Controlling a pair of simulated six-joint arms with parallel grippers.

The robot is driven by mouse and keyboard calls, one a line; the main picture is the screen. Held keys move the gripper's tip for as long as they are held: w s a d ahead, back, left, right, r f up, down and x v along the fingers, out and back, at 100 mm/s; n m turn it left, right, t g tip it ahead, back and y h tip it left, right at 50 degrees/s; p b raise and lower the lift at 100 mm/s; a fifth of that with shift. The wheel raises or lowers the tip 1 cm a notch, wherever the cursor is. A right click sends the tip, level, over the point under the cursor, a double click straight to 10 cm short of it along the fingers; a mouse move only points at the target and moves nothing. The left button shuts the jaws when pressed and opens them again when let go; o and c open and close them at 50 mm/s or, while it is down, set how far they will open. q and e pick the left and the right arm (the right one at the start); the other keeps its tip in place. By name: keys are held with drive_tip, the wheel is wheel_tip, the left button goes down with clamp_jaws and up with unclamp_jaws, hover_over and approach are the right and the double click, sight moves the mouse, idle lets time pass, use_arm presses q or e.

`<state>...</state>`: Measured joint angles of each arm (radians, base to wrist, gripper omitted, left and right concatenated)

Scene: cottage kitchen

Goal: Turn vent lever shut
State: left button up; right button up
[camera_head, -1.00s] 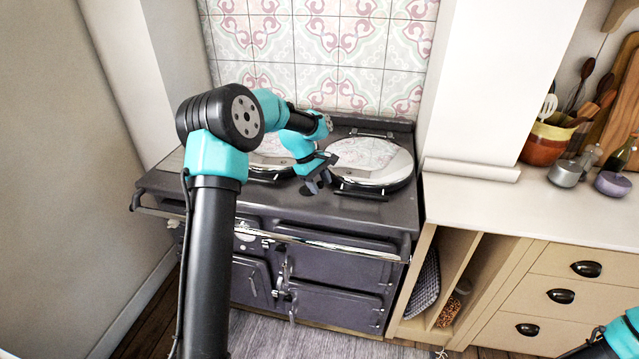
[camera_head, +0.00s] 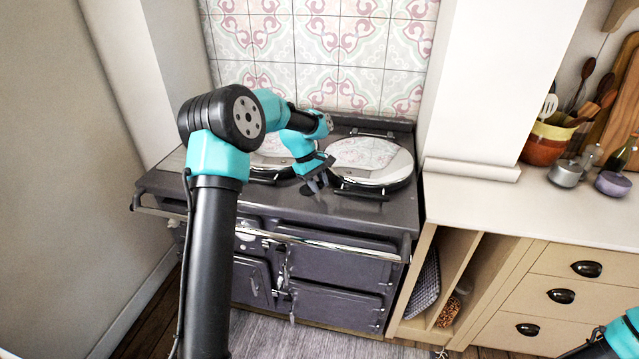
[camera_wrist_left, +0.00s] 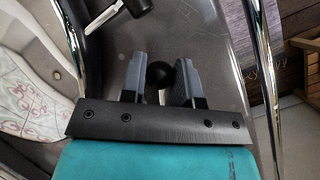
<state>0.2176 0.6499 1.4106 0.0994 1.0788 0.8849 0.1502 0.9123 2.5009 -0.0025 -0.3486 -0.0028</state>
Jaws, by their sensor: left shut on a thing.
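The vent lever shows in the left wrist view as a round black knob (camera_wrist_left: 158,75) between my left gripper's (camera_wrist_left: 158,62) two grey fingers. The gripper is shut on this knob. The lever's shaft is mostly hidden by the gripper body. In the head view my left gripper (camera_head: 316,184) is down at the front part of the dark range cooker's (camera_head: 370,213) top, just left of the right hotplate lid's handle; the lever is too small to make out there. My right gripper is not in view.
The round right lid (camera_head: 370,160) and a second lid (camera_head: 270,160), partly behind my left arm, lie on the cooker top. A chrome rail (camera_head: 335,244) runs along its front. A worktop (camera_head: 520,205) with a pot of utensils (camera_head: 548,140) stands to the right.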

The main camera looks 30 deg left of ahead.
use_arm(q)
drive_tip(key=m, duration=0.1)
drive_tip(key=s+m+g, duration=0.1)
drive_tip(key=m, duration=0.2)
drive_tip(key=shift+s+a+g, duration=0.3)
drive_tip(key=m, duration=0.1)
drive_tip(key=m+g, duration=0.1)
drive_tip(key=shift+s+a+m+y, duration=0.4)
drive_tip(key=m, duration=0.1)
drive_tip(key=s+a+m+g+y, duration=0.1)
drive_tip(key=m, duration=0.1)
drive_tip(key=shift+m, duration=0.3)
drive_tip(key=shift+s+a+m+g+y, duration=0.1)
drive_tip(key=shift+a+m+g+y, duration=0.4)
drive_tip(key=shift+m, duration=0.6)
drive_tip(key=shift+a, duration=0.1)
drive_tip(key=o, duration=0.9)
drive_tip(key=v, duration=1.7)
drive_tip(key=shift+a+r, duration=0.15)
